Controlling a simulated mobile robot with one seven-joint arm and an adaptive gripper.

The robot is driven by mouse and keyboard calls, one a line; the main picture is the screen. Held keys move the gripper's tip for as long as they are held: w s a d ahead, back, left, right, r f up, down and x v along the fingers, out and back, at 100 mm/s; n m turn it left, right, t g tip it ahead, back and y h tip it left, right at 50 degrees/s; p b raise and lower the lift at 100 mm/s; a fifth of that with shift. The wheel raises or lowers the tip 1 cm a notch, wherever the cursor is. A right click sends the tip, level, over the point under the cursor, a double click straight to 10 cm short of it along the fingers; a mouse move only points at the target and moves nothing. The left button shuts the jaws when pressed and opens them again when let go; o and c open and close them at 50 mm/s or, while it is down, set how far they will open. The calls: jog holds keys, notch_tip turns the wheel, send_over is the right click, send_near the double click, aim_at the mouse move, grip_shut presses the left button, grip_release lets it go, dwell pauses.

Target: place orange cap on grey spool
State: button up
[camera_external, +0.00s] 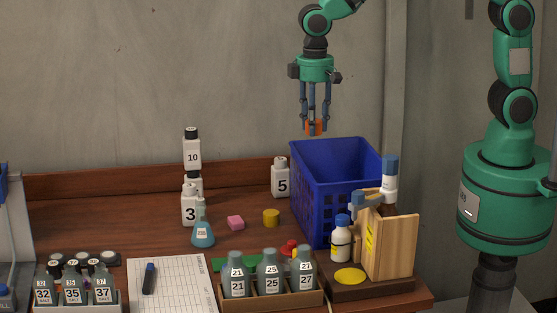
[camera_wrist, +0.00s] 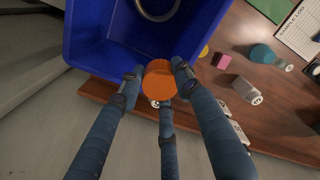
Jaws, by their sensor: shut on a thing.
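The orange cap (camera_external: 314,129) is held between the fingertips of my gripper (camera_external: 315,125), high above the table near the blue crate's back left. In the wrist view the cap (camera_wrist: 159,80) shows as an orange disc, with the three blue fingers of my gripper (camera_wrist: 157,74) closed around it. A grey ring (camera_wrist: 172,12), which may be the grey spool, shows partly inside the blue crate (camera_wrist: 95,45) at the top of the wrist view. The crate's wall hides it in the external view.
The blue crate (camera_external: 335,150) stands open at the table's right. White bottles (camera_external: 281,178) stand left of it. A wooden holder (camera_external: 392,246) with bottles is in front. A pink block (camera_external: 236,223) and yellow cylinder (camera_external: 271,218) lie mid-table. Air around my gripper is clear.

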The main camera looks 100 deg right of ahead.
jog(key=s+d, duration=0.2)
jog(key=s, duration=0.2)
jog(key=s+d, duration=0.2)
jog(key=s, duration=0.2)
jog(key=s+d, duration=0.2)
jog(key=s, duration=0.3)
jog(key=shift+d+f+p, duration=0.3)
jog(key=shift+d+f, duration=0.05)
jog(key=s+d+f, duration=0.2)
jog(key=s+f, duration=0.1)
jog(key=s, duration=0.9)
notch_tip(320, 180, down, 11)
jog(key=shift+d, duration=0.2)
jog(key=shift+w, duration=0.1)
jog(key=w+d, duration=0.2)
jog(key=w, duration=0.2)
jog(key=w+d+f, duration=0.1)
jog(key=w, duration=0.4)
jog(key=w+d+b, duration=0.1)
jog(key=w+d, duration=0.1)
jog(key=w, duration=0.3)
jog(key=shift+d+f, duration=0.25)
jog(key=shift+d, duration=0.05)
jog(key=shift+w, duration=0.1)
jog(key=shift+w+d+f, duration=0.1)
jog(key=shift+w+d, duration=0.05)
jog(key=shift+w, duration=0.2)
jog(key=shift+f+b, duration=0.45)
jog(key=shift+f, duration=1.25)
